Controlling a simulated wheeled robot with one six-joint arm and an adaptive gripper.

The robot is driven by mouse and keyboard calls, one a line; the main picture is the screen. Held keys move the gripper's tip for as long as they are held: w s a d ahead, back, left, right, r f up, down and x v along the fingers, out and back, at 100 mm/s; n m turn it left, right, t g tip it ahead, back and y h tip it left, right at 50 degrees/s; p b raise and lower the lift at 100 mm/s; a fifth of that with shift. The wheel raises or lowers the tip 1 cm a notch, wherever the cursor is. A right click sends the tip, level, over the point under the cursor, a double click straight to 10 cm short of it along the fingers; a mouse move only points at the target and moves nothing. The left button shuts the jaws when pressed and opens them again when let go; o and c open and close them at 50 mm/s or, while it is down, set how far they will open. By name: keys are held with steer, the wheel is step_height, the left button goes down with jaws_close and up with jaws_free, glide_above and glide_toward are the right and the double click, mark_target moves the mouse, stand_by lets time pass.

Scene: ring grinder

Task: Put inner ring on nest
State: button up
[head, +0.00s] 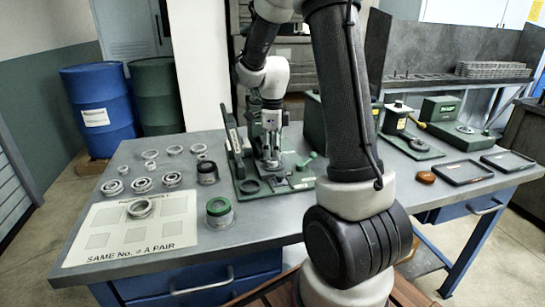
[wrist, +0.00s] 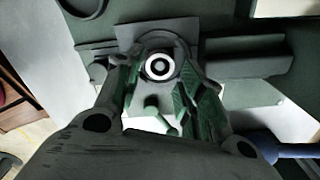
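My gripper (head: 270,160) points down at the green machine fixture (head: 247,187) in the middle of the bench. In the wrist view my gripper (wrist: 161,70) has its two fingers apart, with green inner faces. Between the fingertips is a round nest area (wrist: 160,67), a white ring shape around a dark centre with a small light dot. A grey curved rim, perhaps the inner ring (wrist: 160,48), lies around it and reaches toward both fingertips. I cannot tell whether the fingers press on this rim or whether it rests on the fixture. My gripper hides part of the fixture in the head view.
Several loose rings and bearings (head: 142,185) lie at the bench's left, behind a marked white sheet (head: 115,242) with a ring on it. A green-topped cylinder (head: 219,212) and a dark cylinder (head: 207,173) stand left of the fixture. Black trays (head: 465,172) lie at right.

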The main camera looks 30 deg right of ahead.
step_height(320, 180, up, 9)
steer(key=s+a+r+n+t, duration=0.2)
steer(key=s+r+n, duration=0.1)
steer(key=s+n, duration=0.9)
steer(key=s+a+r+n+t, duration=0.2)
steer(key=s+a+r+n, duration=0.1)
steer(key=s+n, duration=0.8)
steer(key=n, duration=0.2)
steer(key=shift+s+n, duration=0.3)
steer(key=shift+s, duration=0.05)
